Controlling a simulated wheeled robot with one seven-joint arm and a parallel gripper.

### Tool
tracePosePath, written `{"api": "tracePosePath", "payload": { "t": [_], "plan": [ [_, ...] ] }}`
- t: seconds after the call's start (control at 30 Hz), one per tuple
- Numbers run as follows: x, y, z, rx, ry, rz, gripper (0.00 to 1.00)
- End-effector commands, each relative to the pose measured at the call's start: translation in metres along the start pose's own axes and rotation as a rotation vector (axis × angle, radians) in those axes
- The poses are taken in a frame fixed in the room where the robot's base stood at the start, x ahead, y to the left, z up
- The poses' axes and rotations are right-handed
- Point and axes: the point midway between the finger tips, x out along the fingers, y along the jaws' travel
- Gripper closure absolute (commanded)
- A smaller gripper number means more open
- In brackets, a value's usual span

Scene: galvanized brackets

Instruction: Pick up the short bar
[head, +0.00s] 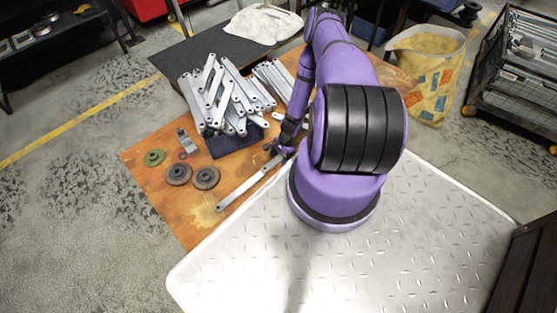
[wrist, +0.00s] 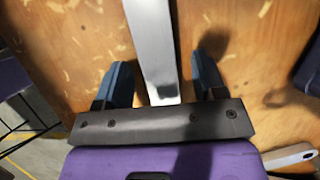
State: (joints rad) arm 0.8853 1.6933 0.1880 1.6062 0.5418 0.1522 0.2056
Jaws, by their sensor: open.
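A flat grey metal bar (head: 245,188) lies on the wooden board, running from lower left up to beneath my gripper (head: 284,147). In the wrist view a flat metal bar (wrist: 152,40) runs between the two fingers of my gripper (wrist: 160,85). The fingers are open, one on each side of it, with a gap showing on both sides. The bar's near end is hidden by the gripper body. I cannot tell for sure which bar is the short bar.
Another bar end with a hole (wrist: 290,157) shows at lower right in the wrist view. A dark blue bin (head: 232,142) heaped with grey brackets (head: 215,95) stands close left of my gripper. Round discs (head: 205,178) lie on the wooden board (head: 150,205) further left.

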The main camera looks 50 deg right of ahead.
Motion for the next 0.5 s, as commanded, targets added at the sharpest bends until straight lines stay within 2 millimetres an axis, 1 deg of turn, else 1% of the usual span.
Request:
{"api": "tracePosePath", "payload": {
  "t": [0.07,0.1,0.27,0.3,0.37,0.4,0.5],
  "plan": [
    [-0.0003,-0.0001,0.0,0.0,0.0,0.0,0.36],
    [-0.0003,-0.0001,0.0001,0.0,0.0,0.0,0.38],
    [-0.0005,-0.0001,0.0001,0.0,0.0,0.0,0.75],
    [-0.0005,-0.0001,0.0001,0.0,0.0,0.0,0.84],
    [-0.0005,-0.0001,0.0001,0.0,0.0,0.0,0.97],
    [-0.0006,-0.0002,0.0002,-0.001,0.0,0.0,1.0],
    [-0.0006,-0.0002,0.0002,-0.001,0.0,0.0,1.0]
  ]
}}
